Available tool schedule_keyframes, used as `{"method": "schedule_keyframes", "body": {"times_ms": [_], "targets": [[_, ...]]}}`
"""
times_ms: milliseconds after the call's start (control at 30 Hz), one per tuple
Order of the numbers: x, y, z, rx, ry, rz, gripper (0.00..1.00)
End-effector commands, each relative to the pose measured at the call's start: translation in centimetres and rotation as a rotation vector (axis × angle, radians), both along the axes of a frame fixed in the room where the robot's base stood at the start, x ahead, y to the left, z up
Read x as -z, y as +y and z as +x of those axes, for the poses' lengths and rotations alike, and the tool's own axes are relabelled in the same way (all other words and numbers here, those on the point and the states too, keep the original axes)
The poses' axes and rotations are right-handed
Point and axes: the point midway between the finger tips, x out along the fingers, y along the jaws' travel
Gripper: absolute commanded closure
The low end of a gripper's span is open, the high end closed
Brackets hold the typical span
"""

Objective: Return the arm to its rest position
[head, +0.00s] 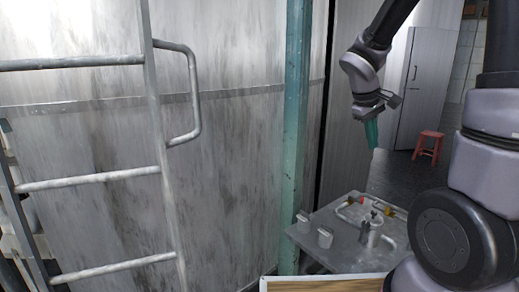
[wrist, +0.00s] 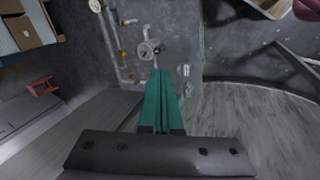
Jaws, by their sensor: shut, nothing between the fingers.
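My gripper (head: 371,134) hangs from my arm in the upper right of the head view, pointing down. Its teal fingers are together with nothing between them. They also show in the middle of the wrist view (wrist: 172,72), closed. The gripper is above and apart from the grey metal table (head: 340,253). The tubing also shows beyond the fingers in the wrist view (wrist: 120,62).
A large metal tank (head: 235,150) with a ladder (head: 165,150) fills the left. A teal post (head: 294,130) stands between tank and table. A red stool (head: 429,142) and a grey cabinet (head: 425,85) stand behind.

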Motion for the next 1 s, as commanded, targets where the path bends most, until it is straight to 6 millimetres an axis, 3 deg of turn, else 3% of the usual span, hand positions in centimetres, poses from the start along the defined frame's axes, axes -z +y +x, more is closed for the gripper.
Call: {"method": "schedule_keyframes", "body": {"times_ms": [33,200,500,700,1000], "targets": [[-1.8,0.2,-1.2,0.059,-0.050,0.055,1.00],[-6.2,1.8,-5.4,0.250,-0.188,0.257,1.00],[-12.3,5.4,-12.1,0.503,-0.401,0.617,1.00],[-14.0,6.9,-14.4,0.571,-0.465,0.752,1.00],[-14.3,7.2,-14.8,0.584,-0.474,0.776,1.00]]}}
